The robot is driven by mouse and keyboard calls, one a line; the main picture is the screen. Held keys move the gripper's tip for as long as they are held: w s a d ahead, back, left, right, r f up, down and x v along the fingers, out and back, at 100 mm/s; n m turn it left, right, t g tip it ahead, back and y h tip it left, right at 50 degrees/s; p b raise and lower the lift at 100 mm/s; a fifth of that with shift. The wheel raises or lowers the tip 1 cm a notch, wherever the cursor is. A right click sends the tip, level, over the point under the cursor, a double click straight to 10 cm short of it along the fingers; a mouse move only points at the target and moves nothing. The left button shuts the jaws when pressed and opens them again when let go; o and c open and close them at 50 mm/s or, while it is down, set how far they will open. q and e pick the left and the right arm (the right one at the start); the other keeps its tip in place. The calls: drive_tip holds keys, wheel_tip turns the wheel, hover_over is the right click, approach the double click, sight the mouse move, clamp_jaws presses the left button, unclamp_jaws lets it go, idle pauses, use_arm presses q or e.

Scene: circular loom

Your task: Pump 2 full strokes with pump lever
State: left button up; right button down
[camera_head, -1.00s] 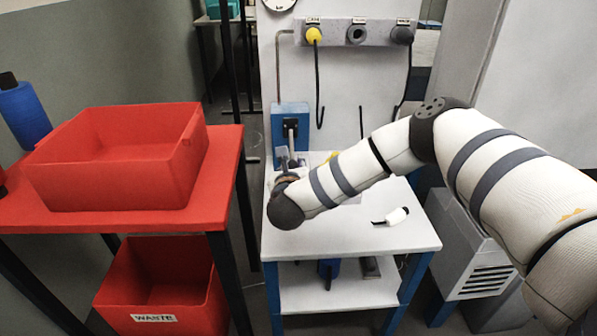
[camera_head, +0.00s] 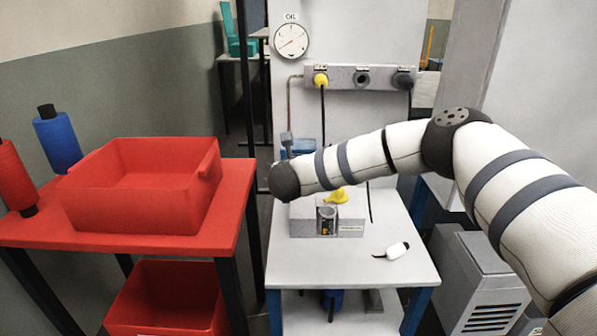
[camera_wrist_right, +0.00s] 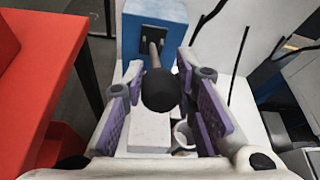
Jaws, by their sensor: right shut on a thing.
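The pump lever (camera_wrist_right: 155,58) comes out of the front of the blue pump housing (camera_wrist_right: 158,20) in the right wrist view and ends in a dark round knob (camera_wrist_right: 160,91). My right gripper (camera_wrist_right: 160,84) is shut on the knob, with its purple pads at either side. In the head view the blue housing (camera_head: 302,146) shows only in part behind my right wrist, which hides the knob and fingers. My left gripper is not in view.
A gauge (camera_head: 292,40) hangs on the white back panel above a rail (camera_head: 345,76) with plugs. The white table (camera_head: 320,265) holds a grey box (camera_head: 350,226) with a yellow funnel-like part and a small white item (camera_head: 398,249). A red bin (camera_head: 145,220) stands left.

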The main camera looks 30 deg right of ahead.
drive_tip(key=shift+w+d+r, duration=0.1)
drive_tip(key=shift+d+r, duration=0.05)
drive_tip(key=shift+r, duration=0.15)
drive_tip(key=c, duration=1.7)
unclamp_jaws()
drive_tip(key=o, duration=0.4)
drive_tip(key=shift+f, duration=0.15)
drive_tip(key=v, duration=1.2)
